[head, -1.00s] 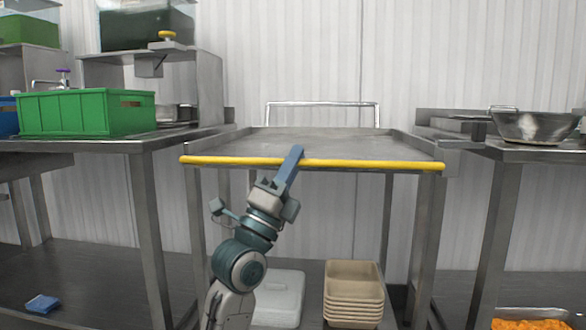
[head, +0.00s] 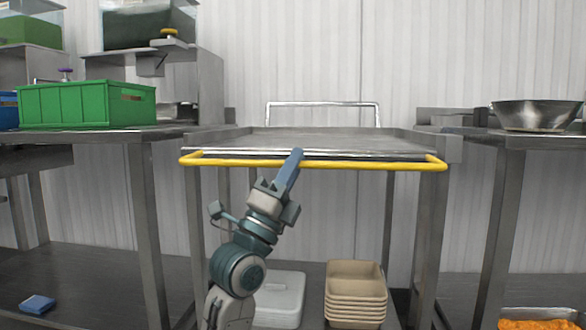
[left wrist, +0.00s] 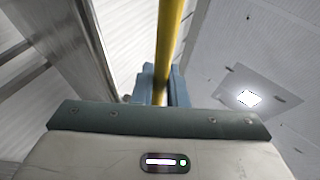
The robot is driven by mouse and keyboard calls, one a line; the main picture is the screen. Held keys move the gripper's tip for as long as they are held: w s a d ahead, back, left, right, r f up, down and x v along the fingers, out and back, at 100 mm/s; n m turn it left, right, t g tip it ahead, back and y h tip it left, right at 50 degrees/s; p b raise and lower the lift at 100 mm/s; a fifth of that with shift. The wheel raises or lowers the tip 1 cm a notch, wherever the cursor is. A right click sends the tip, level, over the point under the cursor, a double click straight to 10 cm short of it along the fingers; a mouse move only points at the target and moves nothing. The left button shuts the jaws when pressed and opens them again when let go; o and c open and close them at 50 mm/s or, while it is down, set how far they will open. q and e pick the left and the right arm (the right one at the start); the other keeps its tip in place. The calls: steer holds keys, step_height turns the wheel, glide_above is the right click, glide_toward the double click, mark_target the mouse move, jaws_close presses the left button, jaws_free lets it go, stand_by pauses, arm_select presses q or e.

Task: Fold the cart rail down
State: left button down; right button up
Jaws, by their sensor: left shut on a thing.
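The yellow cart rail (head: 375,166) runs across the front of the steel cart (head: 330,139), with short side arms reaching back to the cart's corners. It stands out from the cart's front edge, slightly below the top. My left gripper (head: 296,156) is shut on the rail near its middle, coming up from below. In the left wrist view the rail (left wrist: 169,45) passes between the blue fingers (left wrist: 160,88). My right gripper is not in view.
A green crate (head: 70,105) stands on the left table and a metal bowl (head: 538,115) on the right table. The cart top is clear.

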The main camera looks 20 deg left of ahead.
arm_select(q)
steer(key=shift+w+f, duration=0.15)
steer(key=shift+f, duration=0.1)
stand_by(0.3)
steer(key=c, duration=1.5)
jaws_free()
steer(key=shift+o, duration=0.2)
steer(key=shift+f, duration=0.1)
steer(key=p+v, duration=0.3)
steer(key=v, duration=0.7)
steer(key=shift+s+f+p, duration=0.2)
steer(key=shift+s+p, duration=0.05)
steer(key=shift+p, duration=0.05)
steer(key=shift+a, duration=0.1)
